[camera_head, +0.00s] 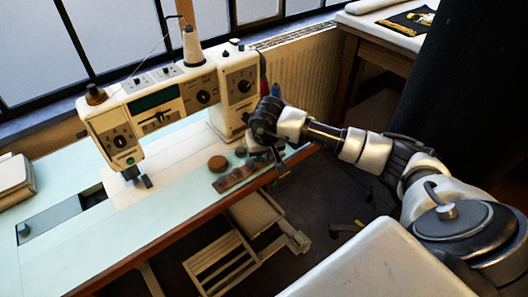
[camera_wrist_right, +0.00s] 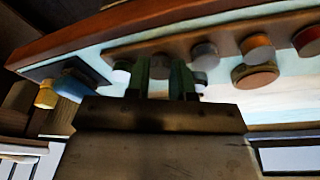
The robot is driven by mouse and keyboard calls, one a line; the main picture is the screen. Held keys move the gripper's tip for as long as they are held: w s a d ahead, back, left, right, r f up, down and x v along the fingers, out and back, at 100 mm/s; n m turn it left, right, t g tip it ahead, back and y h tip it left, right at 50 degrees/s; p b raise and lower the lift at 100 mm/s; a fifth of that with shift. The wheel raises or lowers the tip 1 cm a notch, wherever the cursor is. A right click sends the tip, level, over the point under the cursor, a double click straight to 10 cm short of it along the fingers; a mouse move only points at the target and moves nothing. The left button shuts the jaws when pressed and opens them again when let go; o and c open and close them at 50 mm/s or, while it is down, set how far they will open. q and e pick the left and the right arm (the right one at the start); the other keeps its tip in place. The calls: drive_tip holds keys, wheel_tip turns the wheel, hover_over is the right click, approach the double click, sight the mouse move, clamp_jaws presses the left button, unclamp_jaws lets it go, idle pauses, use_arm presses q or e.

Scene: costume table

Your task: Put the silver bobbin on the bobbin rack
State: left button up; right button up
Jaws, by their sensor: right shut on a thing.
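My right gripper (camera_head: 258,150) is low over the sewing table's front edge, close beside the bobbin rack (camera_head: 232,180), a brown wooden strip. In the right wrist view the gripper's dark fingers (camera_wrist_right: 168,82) are shut on a small greyish bobbin (camera_wrist_right: 160,68), which I take for the silver one. It is partly hidden by the fingers and blurred. The rack (camera_wrist_right: 225,38) runs just behind the fingers, with several grey and brown bobbins along it. I cannot tell whether the held bobbin touches the rack. My left gripper is not in view.
The white sewing machine (camera_head: 163,112) stands behind the rack. A round brown piece (camera_head: 217,163) lies on the tabletop beside the rack. The tabletop's front left is clear.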

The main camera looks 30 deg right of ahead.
drive_tip(key=shift+f, duration=0.1)
idle(0.5)
drive_tip(key=o, duration=1)
drive_tip(key=shift+c, duration=0.2)
drive_tip(key=d+v, duration=0.1)
drive_tip(key=v, duration=0.9)
drive_tip(key=shift+a+r, duration=0.45)
drive_tip(key=shift+a, duration=0.05)
drive_tip(key=shift+s, duration=0.15)
